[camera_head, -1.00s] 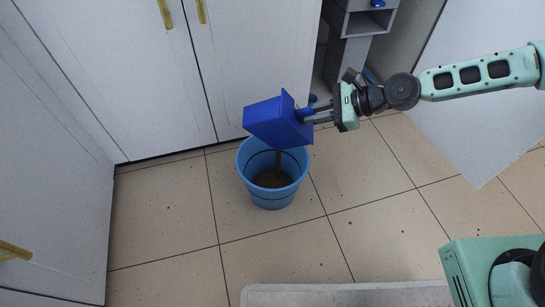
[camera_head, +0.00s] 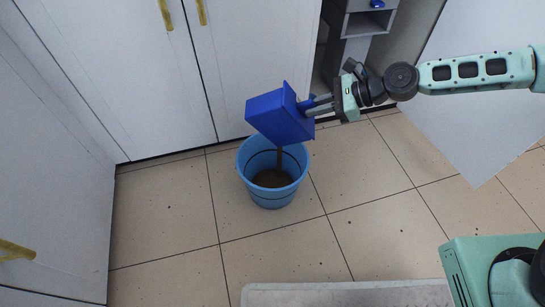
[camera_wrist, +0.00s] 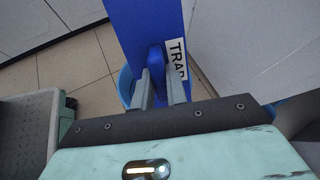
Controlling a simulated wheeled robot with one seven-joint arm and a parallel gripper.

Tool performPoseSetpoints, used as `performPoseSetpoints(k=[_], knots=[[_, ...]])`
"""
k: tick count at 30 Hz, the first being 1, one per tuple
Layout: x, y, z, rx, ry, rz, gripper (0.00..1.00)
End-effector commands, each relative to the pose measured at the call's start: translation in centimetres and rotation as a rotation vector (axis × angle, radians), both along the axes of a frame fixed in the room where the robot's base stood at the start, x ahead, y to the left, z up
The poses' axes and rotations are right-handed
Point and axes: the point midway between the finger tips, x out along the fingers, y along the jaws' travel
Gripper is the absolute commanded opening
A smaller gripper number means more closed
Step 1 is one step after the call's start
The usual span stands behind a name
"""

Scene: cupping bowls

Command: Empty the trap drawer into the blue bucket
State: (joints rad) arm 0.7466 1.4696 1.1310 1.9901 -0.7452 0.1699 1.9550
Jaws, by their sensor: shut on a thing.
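The trap drawer (camera_head: 279,116) is a dark blue box tilted over the blue bucket (camera_head: 272,201). My gripper (camera_head: 312,106) is shut on the drawer's knob, at the right end of the box. A brown stream falls from the drawer's lower edge into the bucket, and brown stuff (camera_head: 270,179) covers the bucket's bottom. In the wrist view the drawer front (camera_wrist: 147,22) carries a white label reading "TRAP", and both fingers hold the blue knob (camera_wrist: 156,57). The drawer's inside is hidden. The bucket stands upright on the floor.
White cabinet doors (camera_head: 110,70) with yellow handles stand behind and left of the bucket. A grey unit (camera_head: 352,40) with an open slot and a blue knob is at the back. Small dark specks dot the open tiled floor.

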Motion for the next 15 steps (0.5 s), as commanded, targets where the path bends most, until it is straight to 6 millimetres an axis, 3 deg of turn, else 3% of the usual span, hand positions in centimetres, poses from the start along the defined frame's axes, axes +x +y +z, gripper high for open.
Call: performPoseSetpoints(k=[15], knots=[[0.22, 0.06, 0.53, 0.005, 0.030, 0.002, 0.00]])
